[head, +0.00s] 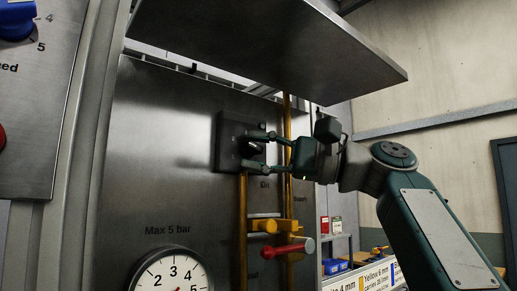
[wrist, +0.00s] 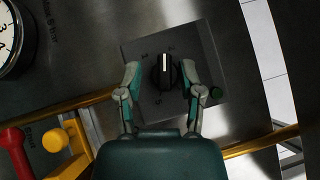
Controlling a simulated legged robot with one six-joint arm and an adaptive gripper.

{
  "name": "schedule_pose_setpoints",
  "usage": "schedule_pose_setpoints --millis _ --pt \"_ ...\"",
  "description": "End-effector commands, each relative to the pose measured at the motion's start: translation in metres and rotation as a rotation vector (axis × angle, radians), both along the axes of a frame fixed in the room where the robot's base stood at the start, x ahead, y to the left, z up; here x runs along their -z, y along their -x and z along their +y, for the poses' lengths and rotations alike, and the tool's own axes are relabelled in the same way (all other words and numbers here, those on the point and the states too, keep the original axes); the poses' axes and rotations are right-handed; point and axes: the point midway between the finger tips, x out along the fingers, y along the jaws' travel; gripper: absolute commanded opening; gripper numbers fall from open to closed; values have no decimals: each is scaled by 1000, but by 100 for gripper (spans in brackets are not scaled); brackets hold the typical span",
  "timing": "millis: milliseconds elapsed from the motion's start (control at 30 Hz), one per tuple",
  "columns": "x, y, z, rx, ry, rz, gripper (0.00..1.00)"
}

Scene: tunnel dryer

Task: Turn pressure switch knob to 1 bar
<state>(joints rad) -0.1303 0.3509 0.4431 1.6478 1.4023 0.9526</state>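The pressure switch is a dark square box (head: 228,130) on the grey metal panel. Its black knob (wrist: 164,76) has a white pointer line, which points toward the top of the wrist view. My gripper (wrist: 161,74) is open, with one finger on each side of the knob and a visible gap at both sides. In the head view my gripper (head: 262,149) reaches in from the right, its fingertips at the switch, and the knob is mostly hidden there.
A round green button (wrist: 216,92) sits beside the knob. Yellow pipes (head: 242,220) run below the switch to a valve with a red handle (head: 283,249). A white "Max 5 bar" gauge (head: 172,277) is at lower left. A metal flap (head: 265,45) juts out above my arm.

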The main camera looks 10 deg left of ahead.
Motion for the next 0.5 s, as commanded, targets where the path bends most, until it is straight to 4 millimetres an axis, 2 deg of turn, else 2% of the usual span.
schedule_pose_setpoints --millis 300,367,500 --pt "-1 1 -3 2 -5 -2 51" --pt "-1 0 -8 4 -4 -1 51" --pt "3 -1 -30 7 -5 1 51"
